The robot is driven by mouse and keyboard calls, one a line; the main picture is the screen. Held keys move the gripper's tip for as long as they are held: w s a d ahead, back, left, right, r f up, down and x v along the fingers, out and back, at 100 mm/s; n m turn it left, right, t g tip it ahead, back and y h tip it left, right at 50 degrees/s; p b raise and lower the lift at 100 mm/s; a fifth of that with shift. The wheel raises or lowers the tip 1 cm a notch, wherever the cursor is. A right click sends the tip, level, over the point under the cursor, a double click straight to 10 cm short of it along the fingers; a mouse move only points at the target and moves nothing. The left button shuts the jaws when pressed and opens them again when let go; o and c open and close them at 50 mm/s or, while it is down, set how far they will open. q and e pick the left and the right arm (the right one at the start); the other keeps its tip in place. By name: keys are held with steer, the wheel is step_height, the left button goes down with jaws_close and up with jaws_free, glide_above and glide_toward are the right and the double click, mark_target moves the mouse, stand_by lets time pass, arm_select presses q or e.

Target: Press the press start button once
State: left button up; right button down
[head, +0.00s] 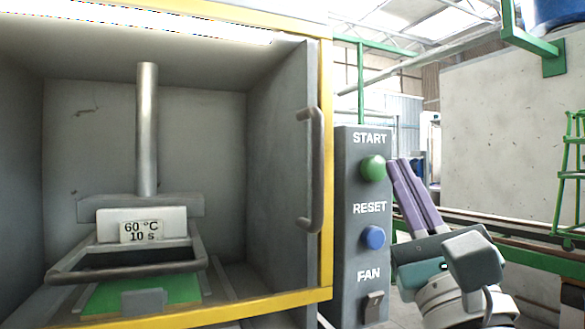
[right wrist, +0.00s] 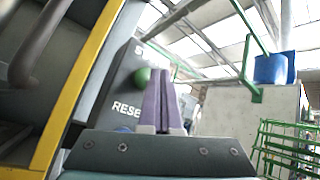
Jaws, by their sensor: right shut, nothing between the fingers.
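The green START button (head: 373,168) sits at the top of a grey control panel (head: 347,240), right of the press. The panel also has a blue RESET button (head: 375,237) and a FAN switch (head: 373,306). My right gripper (head: 398,162) has its purple fingers shut and empty, with the tips just right of the green button. In the right wrist view the green button (right wrist: 143,76) shows left of the fingertips (right wrist: 158,72). I cannot tell whether they touch. My left gripper is not in view.
The press (head: 147,130) stands open at left, with a sign reading 60 °C 10 s (head: 141,231) and a green plate (head: 100,299) inside. Its door handle (head: 314,170) and yellow frame (head: 327,150) are close to the panel. A green rack (right wrist: 285,145) stands farther right.

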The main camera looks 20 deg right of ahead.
steer(key=shift+w, duration=0.1)
steer(key=shift+w+b, duration=0.3)
steer(key=shift+w, duration=0.05)
steer(key=shift+w+a+b, duration=0.1)
steer(key=shift+w+b, duration=0.3)
steer(key=shift+w, duration=0.1)
stand_by(0.9)
stand_by(0.3)
steer(key=shift+s+p, duration=0.4)
steer(key=shift+s, duration=0.55)
